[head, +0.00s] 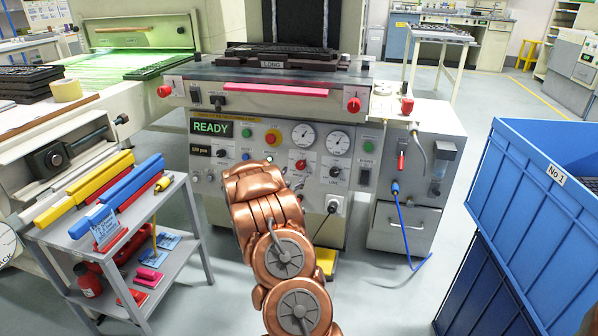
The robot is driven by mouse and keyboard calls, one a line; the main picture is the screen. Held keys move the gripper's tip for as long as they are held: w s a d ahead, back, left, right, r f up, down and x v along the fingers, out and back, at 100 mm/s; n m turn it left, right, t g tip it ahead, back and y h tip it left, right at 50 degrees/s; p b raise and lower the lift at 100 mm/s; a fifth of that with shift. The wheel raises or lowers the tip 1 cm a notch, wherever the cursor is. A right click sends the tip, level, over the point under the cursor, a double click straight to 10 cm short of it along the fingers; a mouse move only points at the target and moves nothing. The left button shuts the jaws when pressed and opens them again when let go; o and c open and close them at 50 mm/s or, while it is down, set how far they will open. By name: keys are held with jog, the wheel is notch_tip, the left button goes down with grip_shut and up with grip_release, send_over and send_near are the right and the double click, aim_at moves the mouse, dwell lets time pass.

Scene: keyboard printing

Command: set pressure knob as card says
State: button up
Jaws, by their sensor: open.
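The machine's control panel (275,120) faces me, with a READY display (212,128) at its upper left. Two round white gauges (303,135) sit on its right half. Below them are a red knob (301,164) and a dark knob (335,171). I cannot read which knob is for pressure. A blue card (92,222) with small unreadable text stands on the cart at left. My copper arm rises before the panel's lower middle; my gripper is not visible and may be hidden behind it.
A grey cart (150,205) with yellow, blue and red bars stands at left. Blue crates (520,190) are stacked at right. A blue cable (406,225) hangs from the side cabinet (405,213). Floor between cabinet and crates is mostly clear.

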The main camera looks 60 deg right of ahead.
aim_at(300, 167)
jog(key=shift+b+x, duration=0.75)
jog(key=shift+x, duration=2.45)
jog(key=c, duration=1.1)
